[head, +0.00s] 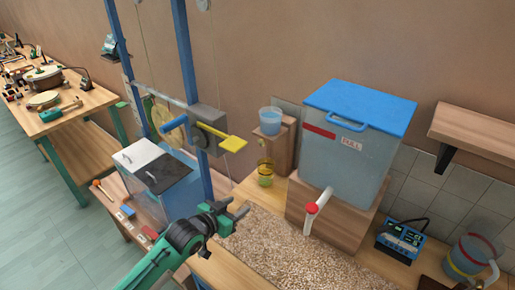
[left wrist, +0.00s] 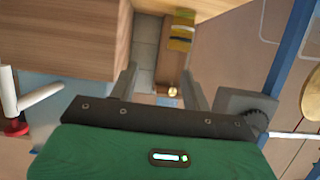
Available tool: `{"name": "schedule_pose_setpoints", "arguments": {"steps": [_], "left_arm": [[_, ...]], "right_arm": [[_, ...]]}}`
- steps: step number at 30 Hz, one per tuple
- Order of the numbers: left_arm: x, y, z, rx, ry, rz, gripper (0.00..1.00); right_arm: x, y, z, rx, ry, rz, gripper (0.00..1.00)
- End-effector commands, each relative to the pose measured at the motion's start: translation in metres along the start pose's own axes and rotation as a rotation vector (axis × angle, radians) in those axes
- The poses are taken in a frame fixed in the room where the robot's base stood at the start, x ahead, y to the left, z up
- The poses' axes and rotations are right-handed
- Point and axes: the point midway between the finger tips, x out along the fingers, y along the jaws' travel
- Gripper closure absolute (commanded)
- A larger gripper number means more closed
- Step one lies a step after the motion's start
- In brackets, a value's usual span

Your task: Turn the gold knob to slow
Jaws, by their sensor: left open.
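The gold knob (head: 262,142) is a small round knob on the front of a wooden post (head: 283,150), below a light blue cup (head: 270,120). In the left wrist view the knob (left wrist: 172,92) shows small and distant between the fingers. No slow mark or pointer can be read on it. My left gripper (head: 236,208) is open and empty, in front of the post and lower in the head picture, apart from the knob. Its spread fingers also show in the left wrist view (left wrist: 161,82). My right gripper is not in view.
A yellow-banded glass (head: 265,174) stands below the knob. A blue-lidded tank (head: 350,140) with a red-capped spout (head: 312,207) is to the right. A grey box (head: 208,128) with a yellow lever (head: 233,143) is to the left. A gravel bed (head: 275,250) lies in front.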

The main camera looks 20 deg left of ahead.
Motion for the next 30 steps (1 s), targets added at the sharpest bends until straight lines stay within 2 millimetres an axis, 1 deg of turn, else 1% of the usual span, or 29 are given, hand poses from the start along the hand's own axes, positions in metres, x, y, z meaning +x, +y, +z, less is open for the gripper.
{"name": "schedule_pose_setpoints", "arguments": {"steps": [1,3,6,9,14,17,20,30], "left_arm": [[0.011,-0.016,-0.020,0.007,0.070,0.001,0.52],[0.020,-0.032,-0.044,0.006,0.160,0.007,0.52],[0.027,-0.050,-0.069,0.003,0.255,0.012,0.52],[0.029,-0.061,-0.085,0.001,0.313,0.013,0.52],[0.034,-0.066,-0.094,-0.003,0.339,0.014,0.52],[0.043,-0.066,-0.099,-0.003,0.339,0.014,0.52],[0.057,-0.065,-0.105,-0.004,0.339,0.014,0.52],[0.114,-0.064,-0.124,-0.003,0.337,0.014,0.52]], "right_arm": [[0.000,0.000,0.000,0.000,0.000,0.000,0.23],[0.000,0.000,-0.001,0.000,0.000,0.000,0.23],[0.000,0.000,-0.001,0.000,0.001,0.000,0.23],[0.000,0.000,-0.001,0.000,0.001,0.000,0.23],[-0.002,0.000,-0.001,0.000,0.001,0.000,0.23],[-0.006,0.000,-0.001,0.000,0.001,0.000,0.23],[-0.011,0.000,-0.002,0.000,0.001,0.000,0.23],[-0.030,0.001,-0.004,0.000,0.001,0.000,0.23]]}}
